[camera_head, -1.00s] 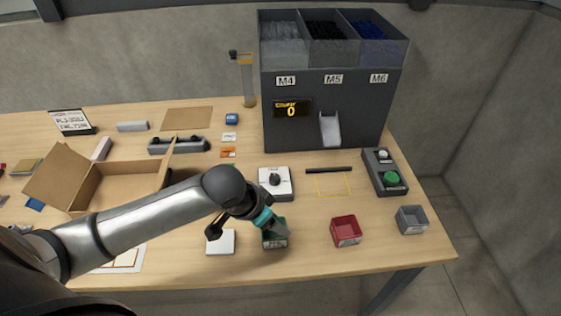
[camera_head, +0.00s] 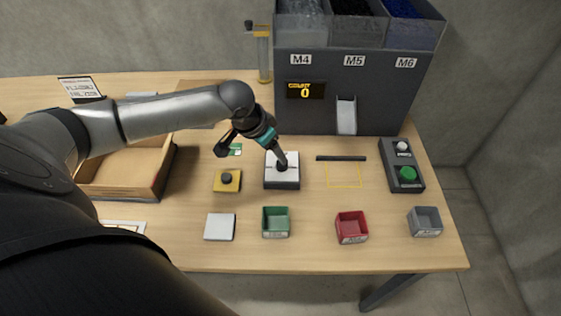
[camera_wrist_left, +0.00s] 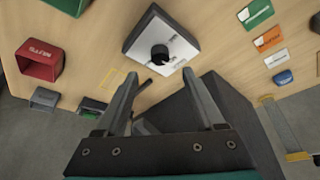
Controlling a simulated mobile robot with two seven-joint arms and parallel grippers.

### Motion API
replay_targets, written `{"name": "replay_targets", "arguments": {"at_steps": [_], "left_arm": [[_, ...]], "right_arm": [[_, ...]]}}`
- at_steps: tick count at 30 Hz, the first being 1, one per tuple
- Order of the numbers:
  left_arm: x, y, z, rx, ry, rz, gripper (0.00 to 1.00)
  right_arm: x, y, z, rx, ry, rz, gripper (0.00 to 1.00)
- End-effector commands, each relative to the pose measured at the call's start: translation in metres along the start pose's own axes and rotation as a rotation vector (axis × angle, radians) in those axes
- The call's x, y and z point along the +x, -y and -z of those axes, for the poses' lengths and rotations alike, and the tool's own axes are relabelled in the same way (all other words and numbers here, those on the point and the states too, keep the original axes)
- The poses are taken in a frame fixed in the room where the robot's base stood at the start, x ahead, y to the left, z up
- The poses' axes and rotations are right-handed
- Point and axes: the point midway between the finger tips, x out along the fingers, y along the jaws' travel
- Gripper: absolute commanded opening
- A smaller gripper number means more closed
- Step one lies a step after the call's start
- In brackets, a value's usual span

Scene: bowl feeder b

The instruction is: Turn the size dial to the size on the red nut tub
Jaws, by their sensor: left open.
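The size dial is a black knob (camera_wrist_left: 160,54) on a white-topped box (camera_head: 283,181). In the left wrist view it lies ahead of my fingertips, near the gap between them. My left gripper (camera_head: 281,160) is over the dial in the head view and partly hides the knob. In the left wrist view my left gripper (camera_wrist_left: 162,90) has its fingers apart with nothing between them; contact with the knob does not show. The red nut tub (camera_head: 352,227) stands front right of the dial; it also shows in the left wrist view (camera_wrist_left: 40,60). Its size print is too small to read.
The feeder (camera_head: 340,90), marked M4, M5 and M6, stands behind the dial, its display at 0. A green tub (camera_head: 276,222), grey tub (camera_head: 425,222), white block (camera_head: 219,227), yellow button box (camera_head: 227,181) and green-button box (camera_head: 402,166) stand around.

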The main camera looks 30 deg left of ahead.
Motion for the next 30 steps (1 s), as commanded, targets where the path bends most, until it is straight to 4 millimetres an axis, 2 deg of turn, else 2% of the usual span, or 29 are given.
{"name": "replay_targets", "arguments": {"at_steps": [1,6,12,25,30], "left_arm": [[0.013,-0.001,0.000,-0.003,0.001,-0.002,0.70],[0.043,-0.001,-0.001,-0.002,0.001,-0.001,0.70],[0.065,0.000,0.000,-0.001,0.000,0.000,0.70],[0.071,0.000,0.000,0.001,-0.001,0.000,0.70],[0.071,0.000,0.000,0.001,0.000,0.000,0.51]], "right_arm": [[0.004,0.000,0.000,0.000,0.000,0.000,0.50],[0.011,0.000,0.000,-0.001,-0.002,0.000,0.50],[0.017,0.000,0.002,-0.001,-0.005,0.000,0.50],[0.018,0.000,0.003,-0.002,-0.009,0.000,0.50],[0.018,0.000,0.004,-0.002,-0.009,0.000,0.50]]}}
